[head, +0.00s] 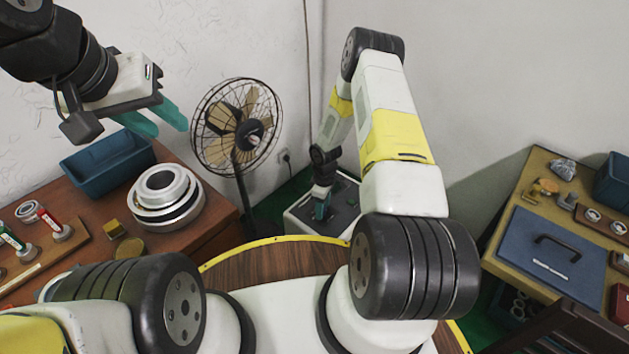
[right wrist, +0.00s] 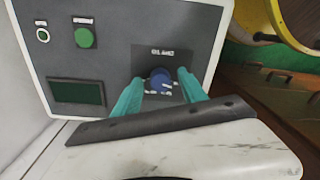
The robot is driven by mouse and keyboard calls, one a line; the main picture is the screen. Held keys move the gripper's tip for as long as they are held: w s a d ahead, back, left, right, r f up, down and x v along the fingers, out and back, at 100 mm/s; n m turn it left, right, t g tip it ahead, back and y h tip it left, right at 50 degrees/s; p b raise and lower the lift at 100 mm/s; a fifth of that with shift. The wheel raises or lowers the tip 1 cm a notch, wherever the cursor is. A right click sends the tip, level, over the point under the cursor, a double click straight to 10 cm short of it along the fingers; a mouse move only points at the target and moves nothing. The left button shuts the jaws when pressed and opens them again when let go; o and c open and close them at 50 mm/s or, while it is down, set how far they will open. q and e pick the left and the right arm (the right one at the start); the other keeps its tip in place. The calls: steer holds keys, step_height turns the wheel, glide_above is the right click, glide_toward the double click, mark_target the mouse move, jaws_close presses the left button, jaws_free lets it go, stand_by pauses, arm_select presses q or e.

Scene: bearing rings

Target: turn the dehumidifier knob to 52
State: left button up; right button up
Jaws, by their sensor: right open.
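The dehumidifier (head: 296,222) is a white box with a dark grey top panel, standing on the floor beyond my base. In the right wrist view its blue knob (right wrist: 160,77) sits on a dark plate with small markings that I cannot read. My right gripper (head: 321,209) is over the panel. In the right wrist view its teal fingers (right wrist: 161,84) are open, one on each side of the knob; I cannot tell whether they touch it. My left gripper (head: 167,128) is open and empty above the left table, away from the dehumidifier.
A standing fan (head: 238,125) is left of the dehumidifier. A brown table (head: 205,235) with bearing rings (head: 165,192) and a blue bin (head: 108,165) is at left.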

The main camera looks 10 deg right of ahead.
jaws_close()
steer(key=m, duration=0.4)
steer(key=shift+m, duration=2.9)
jaws_free()
steer(key=shift+s, duration=0.1)
